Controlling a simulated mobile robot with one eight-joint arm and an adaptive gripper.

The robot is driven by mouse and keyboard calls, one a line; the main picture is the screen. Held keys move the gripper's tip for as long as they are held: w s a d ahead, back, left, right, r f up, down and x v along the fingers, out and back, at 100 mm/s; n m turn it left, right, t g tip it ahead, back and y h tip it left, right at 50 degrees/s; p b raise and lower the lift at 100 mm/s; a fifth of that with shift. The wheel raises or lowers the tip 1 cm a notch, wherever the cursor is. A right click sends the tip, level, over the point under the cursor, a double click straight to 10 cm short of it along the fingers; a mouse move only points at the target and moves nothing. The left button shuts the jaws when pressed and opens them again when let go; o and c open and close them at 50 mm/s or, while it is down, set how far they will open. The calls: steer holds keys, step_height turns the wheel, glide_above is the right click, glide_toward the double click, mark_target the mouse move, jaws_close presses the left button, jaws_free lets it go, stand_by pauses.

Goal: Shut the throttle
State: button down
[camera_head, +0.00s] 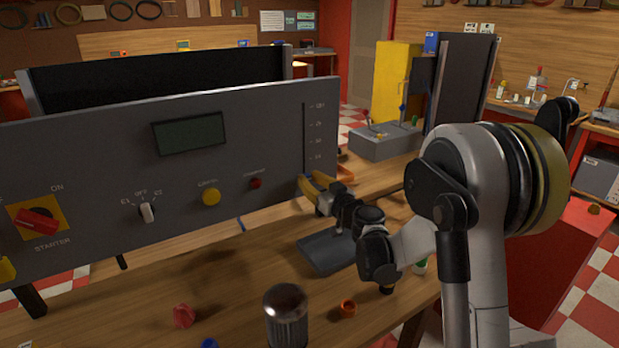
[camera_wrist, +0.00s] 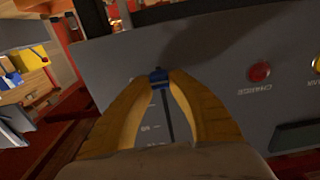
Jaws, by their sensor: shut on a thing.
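The throttle is a slider with a small blue knob (camera_wrist: 159,76) in a dark vertical slot (camera_head: 304,135) at the right end of the grey control panel (camera_head: 95,125). My gripper (camera_head: 306,183) is at the lower end of the slot, its yellow fingers closed on the knob. In the wrist view my gripper (camera_wrist: 160,77) has one fingertip on each side of the knob. The slot runs away from the knob on one side only, beside its scale marks. The knob is hidden by the fingers in the head view.
The panel also carries a red button (camera_head: 256,183), a yellow button (camera_head: 211,196), a rotary switch (camera_head: 147,211) and a red starter switch (camera_head: 37,221).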

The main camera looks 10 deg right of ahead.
steer(key=c, duration=1.2)
jaws_free()
steer(key=shift+w+f, duration=0.15)
steer(key=v, duration=1.2)
